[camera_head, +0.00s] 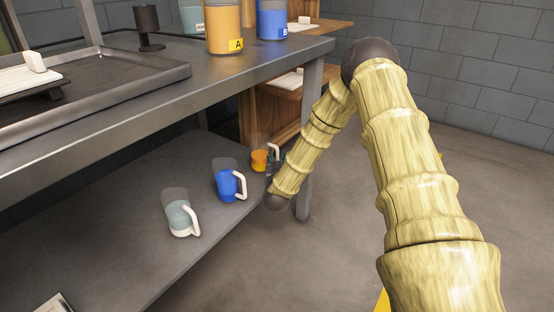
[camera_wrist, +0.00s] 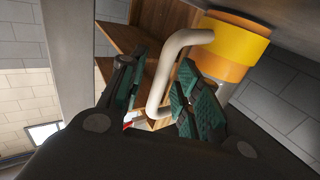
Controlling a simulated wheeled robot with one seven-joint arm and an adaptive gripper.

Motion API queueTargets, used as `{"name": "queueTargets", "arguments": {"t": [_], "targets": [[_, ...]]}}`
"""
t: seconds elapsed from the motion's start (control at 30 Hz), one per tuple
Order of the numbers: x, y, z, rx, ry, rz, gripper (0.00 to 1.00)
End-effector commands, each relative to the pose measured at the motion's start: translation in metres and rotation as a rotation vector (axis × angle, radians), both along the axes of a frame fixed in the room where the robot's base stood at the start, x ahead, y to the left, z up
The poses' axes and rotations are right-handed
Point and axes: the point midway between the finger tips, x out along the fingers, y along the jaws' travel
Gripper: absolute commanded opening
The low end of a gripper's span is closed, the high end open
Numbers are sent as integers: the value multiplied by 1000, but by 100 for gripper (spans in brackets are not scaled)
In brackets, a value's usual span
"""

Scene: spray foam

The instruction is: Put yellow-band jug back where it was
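The yellow-band jug (camera_head: 259,160) is small and orange in the head view, upright on the lower shelf near its far end. In the wrist view the jug (camera_wrist: 236,42) shows large at the upper right, with a yellow band and a cream handle. My gripper (camera_wrist: 160,62) is open, its green-padded fingers on either side of the handle. The handle is close to the right finger, with a gap to the left finger. In the head view my gripper (camera_head: 277,158) is small and partly hidden by my arm, beside the jug's handle.
A blue jug (camera_head: 228,181) and a grey-teal jug (camera_head: 178,213) stand nearer on the lower shelf (camera_head: 110,235). The table top (camera_head: 265,60) above carries an orange container (camera_head: 222,28) marked A and a blue one (camera_head: 271,20). A table leg (camera_head: 309,140) stands close to my gripper.

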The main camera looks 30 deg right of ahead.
Motion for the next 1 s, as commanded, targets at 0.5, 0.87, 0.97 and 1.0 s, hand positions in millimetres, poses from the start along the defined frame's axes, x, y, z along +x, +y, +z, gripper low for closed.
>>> {"name": "queueTargets", "arguments": {"t": [0.5, 0.87, 0.97, 1.0], "targets": [[-28, 19, 5, 1, 4, 2, 32], [-80, 55, 4, 0, 2, 2, 32], [-90, 61, 3, 0, 1, 2, 32], [-93, 63, 3, 0, 2, 2, 32]]}}
